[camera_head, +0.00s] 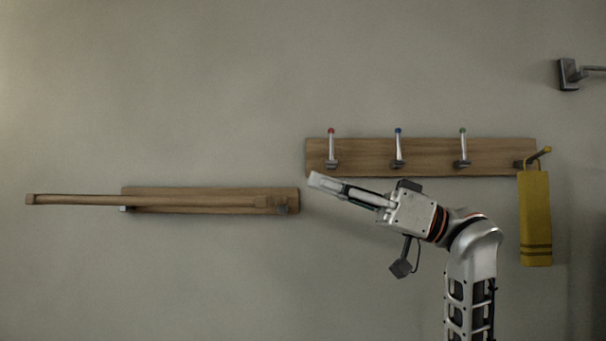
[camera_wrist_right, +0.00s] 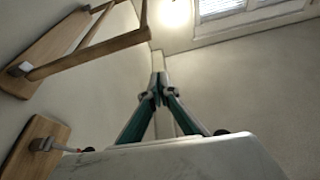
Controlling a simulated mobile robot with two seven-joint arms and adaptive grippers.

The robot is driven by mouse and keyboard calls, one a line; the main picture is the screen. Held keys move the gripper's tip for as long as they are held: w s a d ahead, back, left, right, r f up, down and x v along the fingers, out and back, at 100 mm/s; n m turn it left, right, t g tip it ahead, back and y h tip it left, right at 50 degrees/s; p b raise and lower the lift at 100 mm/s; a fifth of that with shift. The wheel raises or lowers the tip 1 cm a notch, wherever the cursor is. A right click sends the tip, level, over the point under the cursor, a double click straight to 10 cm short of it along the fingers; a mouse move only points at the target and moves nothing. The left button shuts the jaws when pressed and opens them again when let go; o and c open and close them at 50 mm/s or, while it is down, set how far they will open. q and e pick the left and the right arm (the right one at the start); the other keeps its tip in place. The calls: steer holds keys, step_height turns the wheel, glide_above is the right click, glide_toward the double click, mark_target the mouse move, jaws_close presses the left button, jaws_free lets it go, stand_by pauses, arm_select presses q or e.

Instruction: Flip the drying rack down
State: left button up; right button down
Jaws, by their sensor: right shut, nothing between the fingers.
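The drying rack is a wooden wall board (camera_head: 215,193) with a wooden frame (camera_head: 80,200) hinged on it, at the left of the head view. The frame sticks out from the wall and looks about level, seen nearly edge-on. In the right wrist view the frame (camera_wrist_right: 95,53) shows at the upper left, standing out from its board (camera_wrist_right: 45,50). My right gripper (camera_head: 316,180) is shut and empty, pointing left, just right of the rack's right end and apart from it in the picture. Its closed fingertips (camera_wrist_right: 158,84) also show in the right wrist view. My left gripper is out of view.
A wooden hook board (camera_head: 435,157) with several hooks is on the wall above my right arm. A yellow cloth (camera_head: 535,218) hangs at its right end. A dark wall fixture (camera_head: 568,75) is at the upper right. The wall below the rack is clear.

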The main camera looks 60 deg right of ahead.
steer(key=shift+v, duration=1.5)
steer(key=shift+d, duration=0.1)
